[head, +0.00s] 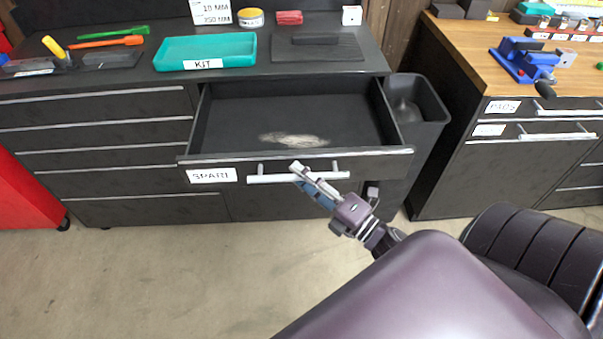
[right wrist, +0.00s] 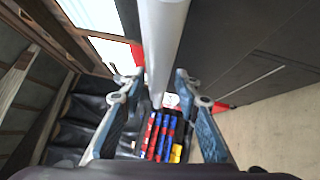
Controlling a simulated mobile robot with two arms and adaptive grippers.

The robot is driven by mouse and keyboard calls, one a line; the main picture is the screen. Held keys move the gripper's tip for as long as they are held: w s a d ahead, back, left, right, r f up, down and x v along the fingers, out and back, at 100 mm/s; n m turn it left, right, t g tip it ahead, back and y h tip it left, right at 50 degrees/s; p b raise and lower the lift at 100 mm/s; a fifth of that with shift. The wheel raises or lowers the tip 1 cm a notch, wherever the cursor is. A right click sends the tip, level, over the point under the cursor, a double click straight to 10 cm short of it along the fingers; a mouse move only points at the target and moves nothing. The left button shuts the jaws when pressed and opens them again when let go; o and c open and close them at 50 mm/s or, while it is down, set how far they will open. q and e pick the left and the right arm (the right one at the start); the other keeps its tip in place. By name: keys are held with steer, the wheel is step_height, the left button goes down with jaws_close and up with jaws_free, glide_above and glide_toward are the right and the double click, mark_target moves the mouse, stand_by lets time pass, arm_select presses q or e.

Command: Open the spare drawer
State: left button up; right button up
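The spare drawer (head: 222,128) is pulled out of the dark workbench in the head view, with its inside showing. Its front carries a SPARE label (head: 212,175) and a pale bar handle (head: 262,179). My right gripper (head: 308,182) is at the right part of this handle. In the right wrist view, the handle bar (right wrist: 163,40) runs between the two fingers (right wrist: 158,92), with visible gaps on both sides. The fingers are apart, around the bar and not closed on it. My left gripper is not in view.
A pale patch (head: 293,140) lies on the drawer floor. A teal KIT tray (head: 205,52) sits on the worktop above. A dark bin (head: 425,100) stands right of the drawer, beside a wood-topped bench (head: 455,40). The floor in front is clear at left.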

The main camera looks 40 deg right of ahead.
steer(key=v, duration=1.2)
stand_by(0.5)
